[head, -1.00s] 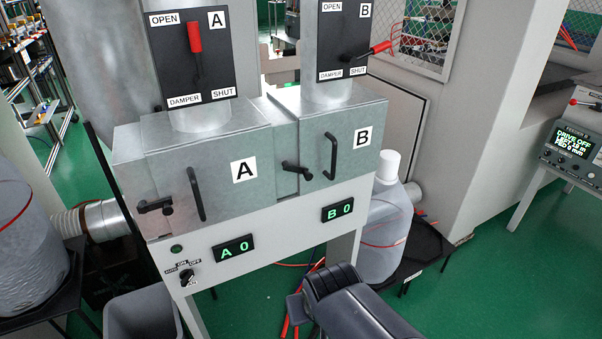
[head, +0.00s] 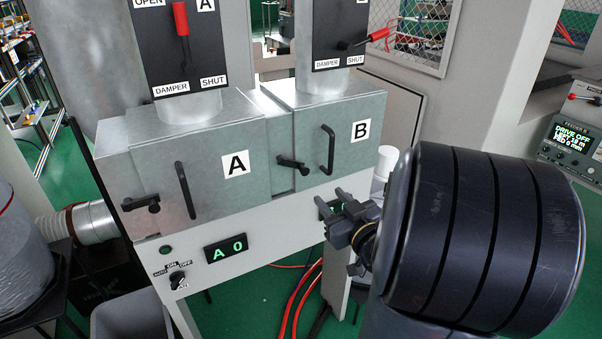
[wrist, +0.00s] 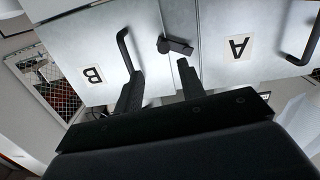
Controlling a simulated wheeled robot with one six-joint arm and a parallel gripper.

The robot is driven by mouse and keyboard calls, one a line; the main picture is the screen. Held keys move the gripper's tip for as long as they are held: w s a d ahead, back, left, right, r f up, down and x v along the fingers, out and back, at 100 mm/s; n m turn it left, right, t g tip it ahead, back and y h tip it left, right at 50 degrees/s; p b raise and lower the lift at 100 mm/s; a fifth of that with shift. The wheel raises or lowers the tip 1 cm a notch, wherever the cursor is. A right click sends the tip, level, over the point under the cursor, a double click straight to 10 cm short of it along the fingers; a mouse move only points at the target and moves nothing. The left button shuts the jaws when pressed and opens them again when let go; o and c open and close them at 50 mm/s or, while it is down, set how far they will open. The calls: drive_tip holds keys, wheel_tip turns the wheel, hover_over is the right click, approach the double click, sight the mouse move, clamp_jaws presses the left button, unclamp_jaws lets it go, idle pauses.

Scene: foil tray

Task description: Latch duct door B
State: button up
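Duct door B (head: 352,160) is the grey front marked B, with a black bar handle (head: 327,148). It looks flush with its box. Its black latch lever (head: 293,163) lies nearly level at the door's left edge, by the seam toward door A; I cannot tell whether it is engaged. In the wrist view, turned upside down, the latch (wrist: 176,46) and handle (wrist: 124,48) show beyond the fingers. My gripper (head: 332,203) is open and empty, in front of and below door B, apart from the latch. It also shows in the wrist view (wrist: 160,78).
Door A (head: 215,185) with its own handle and latch is to the left. Damper panels (head: 340,30) stand above. My gripper partly covers the B display (head: 325,208). A white-capped jug (head: 384,160) is at the right, mostly hidden. Red hoses (head: 300,295) lie below.

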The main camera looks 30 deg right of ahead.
sight(307, 174)
drive_tip(key=shift+y, duration=0.3)
drive_tip(key=w, duration=0.7)
drive_tip(key=w+p, duration=0.1)
drive_tip(key=w, duration=0.2)
drive_tip(key=shift+w+a+r, duration=0.15)
drive_tip(key=shift+w+a, duration=0.15)
drive_tip(key=shift+w, duration=0.05)
clamp_jaws()
